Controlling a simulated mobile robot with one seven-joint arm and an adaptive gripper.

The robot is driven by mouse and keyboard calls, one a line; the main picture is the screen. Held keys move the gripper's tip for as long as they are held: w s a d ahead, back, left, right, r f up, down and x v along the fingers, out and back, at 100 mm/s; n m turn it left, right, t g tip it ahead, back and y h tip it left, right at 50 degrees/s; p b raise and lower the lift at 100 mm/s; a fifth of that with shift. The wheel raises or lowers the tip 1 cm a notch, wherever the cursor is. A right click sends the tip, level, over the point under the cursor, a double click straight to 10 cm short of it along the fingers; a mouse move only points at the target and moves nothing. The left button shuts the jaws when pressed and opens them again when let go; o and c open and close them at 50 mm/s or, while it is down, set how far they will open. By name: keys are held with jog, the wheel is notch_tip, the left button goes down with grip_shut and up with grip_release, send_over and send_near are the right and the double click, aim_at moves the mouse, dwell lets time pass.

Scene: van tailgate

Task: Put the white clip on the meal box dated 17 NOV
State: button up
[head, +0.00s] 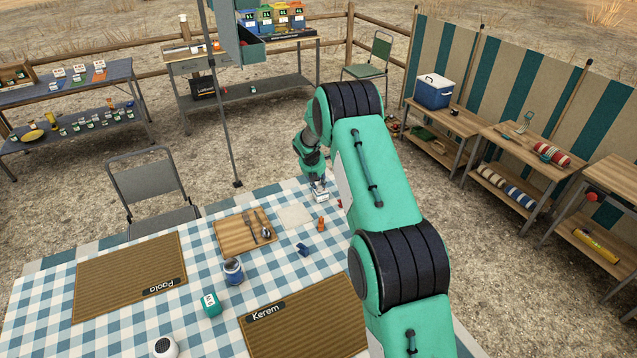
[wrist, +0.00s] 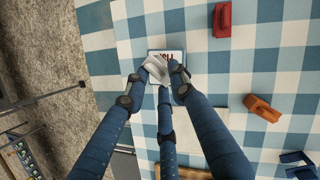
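In the wrist view my gripper (wrist: 166,74) has its fingers drawn together on a pale object that I take for the white clip (wrist: 153,67); the fingers cover part of it. Just beyond the fingertips lies a small blue-edged white panel (wrist: 156,54) with dark red lettering, partly hidden and not clearly readable. In the head view my gripper (head: 318,194) is low over the far edge of the checked table. I cannot tell whether the clip touches the panel. I can read no 17 NOV date.
A red clip (wrist: 222,18), an orange clip (wrist: 262,107) and a blue clip (wrist: 298,165) lie on the cloth. A wooden board (head: 236,237) with cutlery, a blue jar (head: 233,270) and a teal box (head: 210,303) stand nearer. A chair (head: 149,190) stands at left.

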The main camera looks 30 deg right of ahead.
jog(key=shift+o, duration=1.1)
jog(key=shift+r, duration=0.25)
jog(key=p+v, duration=0.3)
jog(key=v, duration=0.8)
jog(key=shift+s+a+r, duration=0.15)
jog(key=shift+s+r, duration=0.05)
jog(key=shift+r, duration=0.15)
